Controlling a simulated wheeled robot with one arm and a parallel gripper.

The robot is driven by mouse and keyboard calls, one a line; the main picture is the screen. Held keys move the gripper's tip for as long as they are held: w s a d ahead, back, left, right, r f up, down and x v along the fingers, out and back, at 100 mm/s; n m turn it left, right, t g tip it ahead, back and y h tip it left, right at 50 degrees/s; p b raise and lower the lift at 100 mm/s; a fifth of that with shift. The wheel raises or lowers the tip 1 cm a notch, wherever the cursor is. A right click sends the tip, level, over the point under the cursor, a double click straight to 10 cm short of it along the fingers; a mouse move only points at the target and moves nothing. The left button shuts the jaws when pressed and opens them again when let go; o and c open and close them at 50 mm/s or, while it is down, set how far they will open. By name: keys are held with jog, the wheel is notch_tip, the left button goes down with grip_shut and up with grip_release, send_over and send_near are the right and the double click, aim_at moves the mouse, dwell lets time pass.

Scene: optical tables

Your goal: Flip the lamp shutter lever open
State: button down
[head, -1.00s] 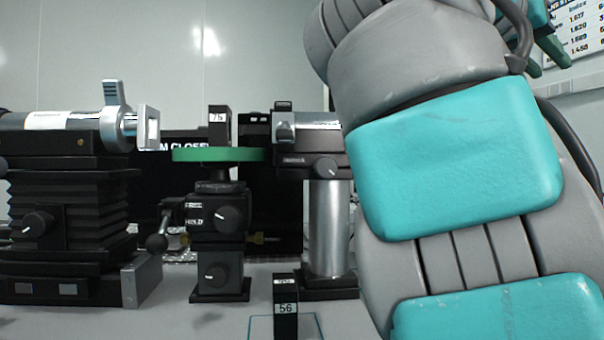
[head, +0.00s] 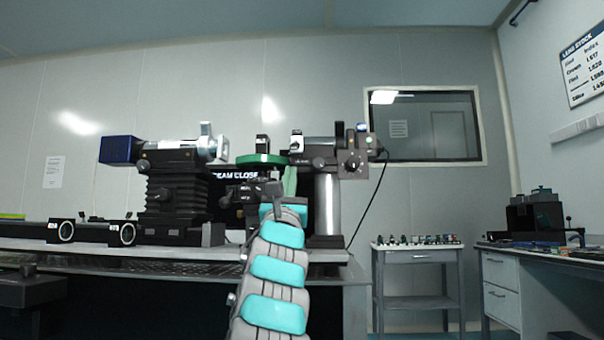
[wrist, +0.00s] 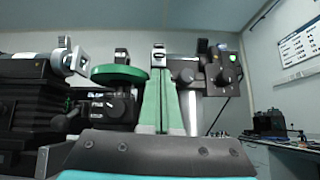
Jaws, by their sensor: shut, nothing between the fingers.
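A silver barrel (head: 178,144) with a blue rear cap is at the left on a black stage. A grey upright lever (head: 205,130) stands at its front; it also shows in the wrist view (wrist: 63,42). A second barrel (head: 320,145), with knobs, a green light and a cable, is at the right on a silver post. A small silver tab (wrist: 158,56) is at its front. The labels do not show which is the lamp. My gripper (head: 290,168) has green fingers, shut and empty. In the wrist view its fingers (wrist: 160,78) appear just below that tab; contact is unclear.
A green disc (head: 260,159) on a black mount stands between the barrels, close left of my fingers. A dark screen behind reads "BEAM CLOSE", partly hidden. A small trolley (head: 418,256) and a side bench (head: 500,292) are at the right.

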aim_at(295, 146)
jog(key=shift+w+f+n+g, duration=0.15)
jog(key=shift+f+n, duration=0.15)
jog(key=shift+f, duration=0.25)
jog(key=shift+w+f+n+g, duration=0.15)
jog(key=shift+f+n, duration=0.15)
jog(key=shift+f, duration=0.25)
jog(key=shift+w+r, duration=0.1)
jog(key=shift+r, duration=0.05)
jog(key=shift+p+x, duration=1.55)
jog(key=shift+x, duration=0.45)
jog(key=shift+p+x, duration=1.8)
jog(key=shift+x, duration=1.05)
jog(key=shift+r, duration=0.1)
